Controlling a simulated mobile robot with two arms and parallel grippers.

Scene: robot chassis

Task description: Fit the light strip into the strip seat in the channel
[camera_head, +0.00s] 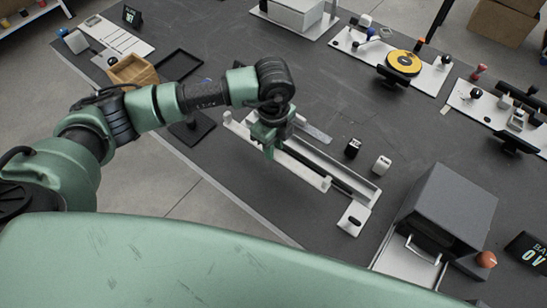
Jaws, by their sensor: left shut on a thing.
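A long white channel (365,196) lies on the dark table at the middle, slanting from upper left to lower right. A dark slot (335,180) runs along inside it; I take this to be the strip seat. My left gripper (269,150) points down over the left part of the channel and is shut. A long pale strip (303,171) runs along the channel's near side from under the fingers, which I take to be the light strip. The fingers hide the grasp, and I cannot tell whether the strip is seated. My right gripper is not in view.
A grey box (447,207) stands at lower right. A wooden bin (133,70) and a black tray (180,64) lie at upper left. The table behind the channel is mostly clear.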

